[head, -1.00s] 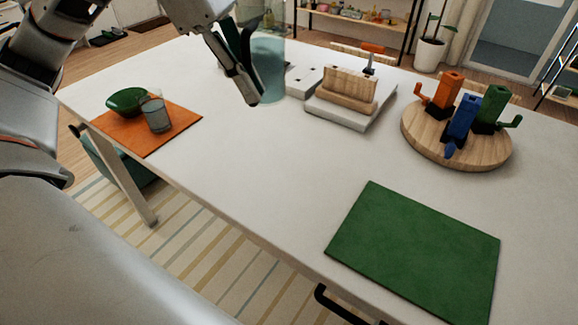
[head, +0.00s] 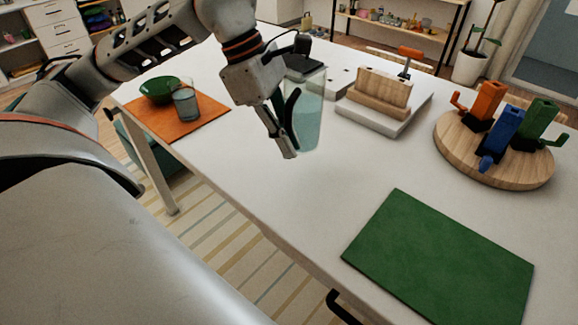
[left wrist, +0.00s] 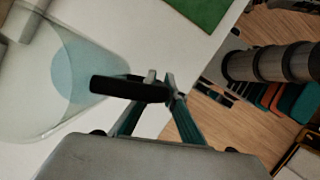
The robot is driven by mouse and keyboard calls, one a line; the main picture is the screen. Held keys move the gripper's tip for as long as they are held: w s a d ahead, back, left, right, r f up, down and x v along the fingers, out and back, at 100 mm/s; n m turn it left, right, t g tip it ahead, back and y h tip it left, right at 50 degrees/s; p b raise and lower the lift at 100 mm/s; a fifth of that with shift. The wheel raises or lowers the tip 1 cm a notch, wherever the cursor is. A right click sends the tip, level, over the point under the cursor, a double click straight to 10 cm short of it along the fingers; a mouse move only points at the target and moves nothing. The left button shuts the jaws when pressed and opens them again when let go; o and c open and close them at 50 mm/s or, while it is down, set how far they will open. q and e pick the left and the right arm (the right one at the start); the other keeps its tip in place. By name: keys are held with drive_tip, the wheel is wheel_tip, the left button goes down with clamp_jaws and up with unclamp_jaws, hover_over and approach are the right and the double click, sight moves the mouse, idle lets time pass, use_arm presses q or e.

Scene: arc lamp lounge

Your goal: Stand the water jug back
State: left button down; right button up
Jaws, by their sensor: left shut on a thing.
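The water jug (head: 310,112) is clear pale teal with a black handle. My left gripper (head: 285,148) is shut on the handle, on the jug's left side in the head view. The jug looks roughly upright, near the middle of the white table; I cannot tell whether its base touches the tabletop. In the left wrist view, the jug (left wrist: 45,85) fills the left side, and its black handle (left wrist: 125,90) lies at the fingers (left wrist: 160,82). My right gripper is out of view.
An orange mat (head: 150,122) holds a green bowl (head: 160,90) and a glass (head: 185,103). A green mat (head: 440,260) lies bare at front right. A wooden block on a white board (head: 355,118) and a round wooden board (head: 480,165) with coloured pieces stand at right. The table's middle front is clear.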

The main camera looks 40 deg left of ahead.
sight(288, 161)
use_arm(q)
wheel_tip(288, 161, down, 2)
drive_tip(key=shift+f, duration=0.15)
wheel_tip(288, 161, down, 3)
drive_tip(key=shift+r+b, duration=0.1)
drive_tip(key=shift+b, duration=0.2)
drive_tip(key=shift+f, duration=0.55)
drive_tip(key=c, duration=2.1)
unclamp_jaws()
drive_tip(key=shift+f, duration=0.1)
